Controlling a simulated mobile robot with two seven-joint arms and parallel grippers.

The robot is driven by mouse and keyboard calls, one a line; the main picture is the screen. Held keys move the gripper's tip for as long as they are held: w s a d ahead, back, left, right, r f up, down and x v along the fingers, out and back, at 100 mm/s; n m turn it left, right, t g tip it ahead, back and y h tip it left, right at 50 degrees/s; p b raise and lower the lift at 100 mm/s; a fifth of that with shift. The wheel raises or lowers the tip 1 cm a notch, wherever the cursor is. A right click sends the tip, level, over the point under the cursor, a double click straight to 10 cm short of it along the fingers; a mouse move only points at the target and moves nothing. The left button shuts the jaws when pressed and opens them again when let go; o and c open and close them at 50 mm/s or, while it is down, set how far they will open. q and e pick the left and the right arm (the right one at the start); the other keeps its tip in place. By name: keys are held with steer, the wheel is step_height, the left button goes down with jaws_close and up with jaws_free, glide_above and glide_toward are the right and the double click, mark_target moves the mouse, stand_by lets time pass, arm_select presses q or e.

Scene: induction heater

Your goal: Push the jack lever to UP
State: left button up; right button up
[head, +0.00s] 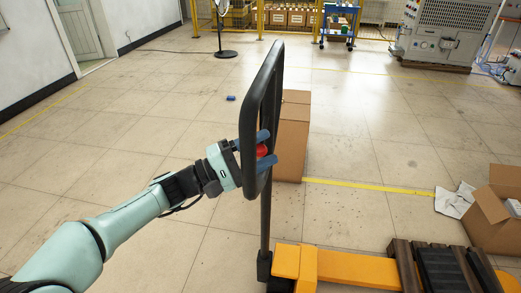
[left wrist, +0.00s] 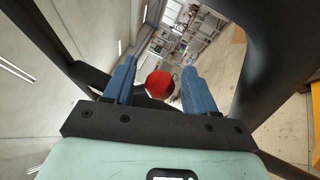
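The pallet jack's black loop handle (head: 245,125) stands upright on a dark shaft above its orange body (head: 350,268). The red jack lever (head: 262,150) sits inside the handle loop; in the left wrist view its red knob (left wrist: 159,84) shows between my fingers. My left gripper (head: 266,147) reaches through the loop, with its two blue fingers apart on either side of the red lever. In the left wrist view there seems to be a gap between the knob and each finger (left wrist: 160,82). My right gripper is in neither view.
A cardboard box (head: 292,140) stands just behind the handle. An open carton (head: 492,215) and a wooden pallet (head: 440,268) are at the lower right. A small blue object (head: 231,98) lies on the floor. The tiled floor around my left arm is mostly clear.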

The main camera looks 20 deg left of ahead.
arm_select(q)
steer(key=b+v, duration=0.2)
steer(key=v, duration=0.5)
steer(key=shift+s+a+b, duration=0.15)
steer(key=shift+s+b, duration=0.05)
steer(key=shift+b, duration=0.15)
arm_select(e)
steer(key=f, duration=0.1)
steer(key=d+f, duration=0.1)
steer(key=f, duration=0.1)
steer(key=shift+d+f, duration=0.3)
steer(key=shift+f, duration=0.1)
arm_select(q)
steer(key=shift+f, duration=0.1)
